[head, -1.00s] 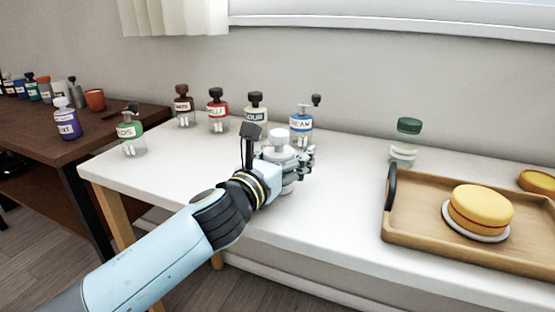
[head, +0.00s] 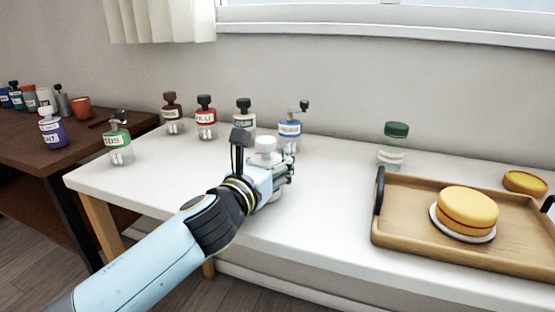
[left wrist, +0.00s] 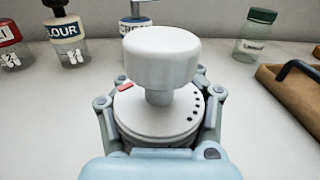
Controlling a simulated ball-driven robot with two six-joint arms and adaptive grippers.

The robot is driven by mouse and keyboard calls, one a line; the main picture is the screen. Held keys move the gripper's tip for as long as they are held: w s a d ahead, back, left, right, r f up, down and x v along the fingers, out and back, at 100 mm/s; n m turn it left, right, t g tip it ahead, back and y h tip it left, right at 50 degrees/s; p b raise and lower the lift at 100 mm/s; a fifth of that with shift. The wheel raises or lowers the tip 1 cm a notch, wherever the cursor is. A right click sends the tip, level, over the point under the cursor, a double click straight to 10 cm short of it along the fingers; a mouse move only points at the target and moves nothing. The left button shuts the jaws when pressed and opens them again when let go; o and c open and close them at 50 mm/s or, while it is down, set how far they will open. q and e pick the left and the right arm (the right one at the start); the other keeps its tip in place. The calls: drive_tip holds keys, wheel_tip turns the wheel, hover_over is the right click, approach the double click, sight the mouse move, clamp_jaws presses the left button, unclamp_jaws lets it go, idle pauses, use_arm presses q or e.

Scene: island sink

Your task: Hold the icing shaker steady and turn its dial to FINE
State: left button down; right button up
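In the left wrist view the knob (left wrist: 161,58) rises above a round white dial (left wrist: 158,118). The dial has a red mark at its left and a row of dark dots of differing size at its right. No FINE lettering is readable. My left gripper (head: 277,173) is around the shaker, with fingers (left wrist: 158,108) close against both sides below the knob. The shaker's lower body is mostly hidden by the gripper. My right gripper is not in view.
Several labelled bottles stand behind, the nearest with a blue label (head: 290,130). A green-labelled bottle (head: 118,148) is at the table's left end. A green-capped jar (head: 393,148) and a wooden tray (head: 400,243) with a yellow cake (head: 468,208) are right. The table between shaker and tray is clear.

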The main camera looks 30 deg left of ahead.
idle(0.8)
use_arm(q)
drive_tip(key=c, duration=2)
unclamp_jaws()
clamp_jaws()
drive_tip(key=o, duration=1.5)
unclamp_jaws()
drive_tip(key=shift+o, duration=0.2)
